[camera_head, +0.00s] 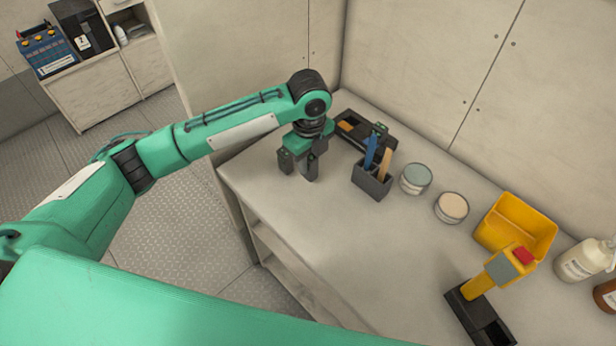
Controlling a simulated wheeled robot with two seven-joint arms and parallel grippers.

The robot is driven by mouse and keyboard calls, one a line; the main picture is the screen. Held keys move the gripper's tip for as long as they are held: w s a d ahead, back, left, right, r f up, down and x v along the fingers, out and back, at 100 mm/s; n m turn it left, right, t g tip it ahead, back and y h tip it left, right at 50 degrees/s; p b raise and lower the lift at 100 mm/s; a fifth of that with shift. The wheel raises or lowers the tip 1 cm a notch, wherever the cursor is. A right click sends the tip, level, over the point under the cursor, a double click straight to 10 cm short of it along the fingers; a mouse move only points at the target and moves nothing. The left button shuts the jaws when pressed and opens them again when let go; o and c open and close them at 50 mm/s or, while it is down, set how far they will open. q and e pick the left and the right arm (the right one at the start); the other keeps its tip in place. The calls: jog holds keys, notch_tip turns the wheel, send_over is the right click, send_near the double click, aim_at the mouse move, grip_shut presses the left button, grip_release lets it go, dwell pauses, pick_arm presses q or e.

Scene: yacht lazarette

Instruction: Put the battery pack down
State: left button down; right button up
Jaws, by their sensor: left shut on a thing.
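My right gripper is not in view.
Right of the gripper stand a black holder (371,182) with blue and tan handles, a black tray (378,137), two tins (415,179), a yellow bin (515,228), a yellow tool (490,274) by a black base, and bottles (584,260). The bench's front middle is clear.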

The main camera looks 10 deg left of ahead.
aim_at(309, 171)
pick_arm(q)
notch_tip(309, 171, down, 4)
jog(key=shift+f, duration=0.1)
notch_tip(309, 171, down, 3)
jog(key=shift+f+p, duration=0.2)
jog(key=shift+p, duration=0.4)
jog(key=shift+f, duration=0.3)
jog(key=shift+f, duration=0.15)
jog(key=c, duration=1.3)
grip_release()
jog(key=shift+o, duration=0.7)
